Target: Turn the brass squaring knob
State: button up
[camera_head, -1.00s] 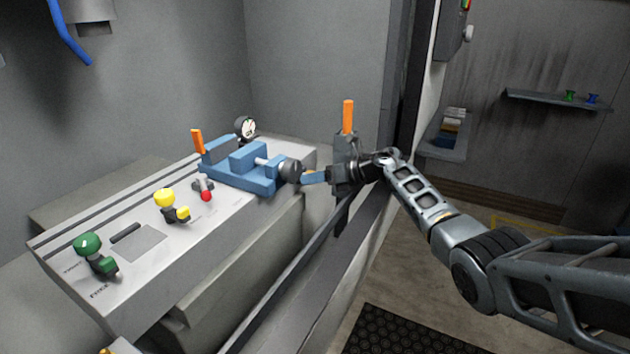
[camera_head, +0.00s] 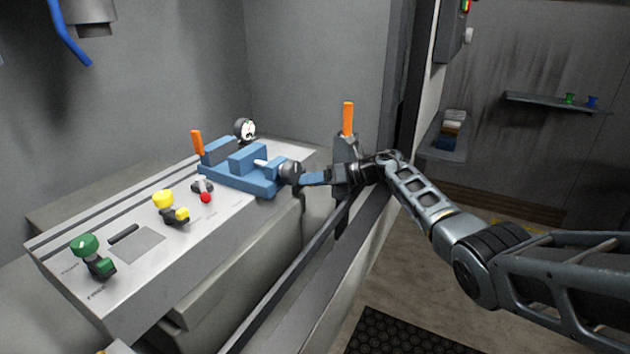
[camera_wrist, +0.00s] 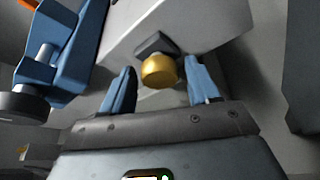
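The brass squaring knob (camera_wrist: 158,71) is a round gold knob on a dark square mount, on the side of a pale grey block in the wrist view. My gripper (camera_wrist: 160,78) is open, with one blue finger on each side of the knob. A narrow gap shows at the left finger; I cannot tell whether the right finger touches. In the head view my gripper (camera_head: 306,180) is by the right end of the bench, beside the blue vise's dark round handle. The knob is hidden there.
The blue vise (camera_head: 240,180) with its dark handle (camera_wrist: 22,106) is close left of my fingers. The bench top (camera_head: 140,242) carries green, yellow and red controls. A dark frame post (camera_head: 402,90) and sill stand beside my arm.

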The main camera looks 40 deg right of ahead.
jog(key=shift+o, duration=0.4)
jog(key=v, duration=0.7)
jog(key=shift+s+d+r, duration=0.15)
jog(key=shift+s+d, duration=0.05)
jog(key=shift+s, duration=0.1)
